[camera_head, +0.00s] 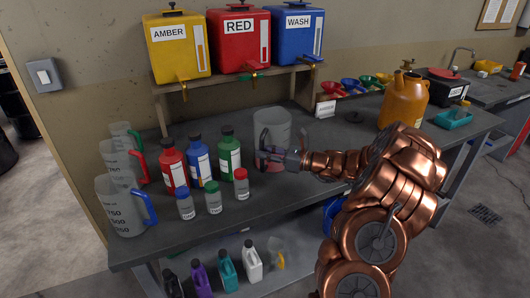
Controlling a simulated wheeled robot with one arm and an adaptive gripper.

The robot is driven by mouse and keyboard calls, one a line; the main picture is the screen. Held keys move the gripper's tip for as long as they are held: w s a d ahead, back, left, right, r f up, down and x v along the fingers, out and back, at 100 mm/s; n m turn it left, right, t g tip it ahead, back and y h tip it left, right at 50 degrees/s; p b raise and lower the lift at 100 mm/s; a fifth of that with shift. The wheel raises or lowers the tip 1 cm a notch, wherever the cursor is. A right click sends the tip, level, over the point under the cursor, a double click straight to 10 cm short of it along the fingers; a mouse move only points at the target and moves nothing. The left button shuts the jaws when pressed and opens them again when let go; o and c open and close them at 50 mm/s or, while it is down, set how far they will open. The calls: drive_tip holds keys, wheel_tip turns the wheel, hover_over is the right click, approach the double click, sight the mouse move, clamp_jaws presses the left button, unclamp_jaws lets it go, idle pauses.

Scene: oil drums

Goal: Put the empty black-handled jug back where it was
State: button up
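A clear, wide-mouthed jug with a dark handle (277,122) is upright near the middle of the bench, in front of the shelf of coloured drums. My gripper (268,151) reaches in from the right, at the jug's handle on its near side, and looks shut on it. The fingertips are small and dark against the handle. A reddish tint shows low on the jug; I cannot tell what causes it. Whether its base touches the bench is hard to see.
Jugs with green (121,129), red (117,157) and blue (123,210) handles stand at the bench's left end. Bottles (199,161) and small jars (213,200) stand between them and my gripper. An orange can (402,99) stands right. Bare bench (275,196) lies in front.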

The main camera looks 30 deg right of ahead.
drive_tip(key=shift+o, duration=1.3)
drive_tip(key=b+v, duration=0.2)
drive_tip(key=v, duration=1)
drive_tip(key=shift+r, duration=0.15)
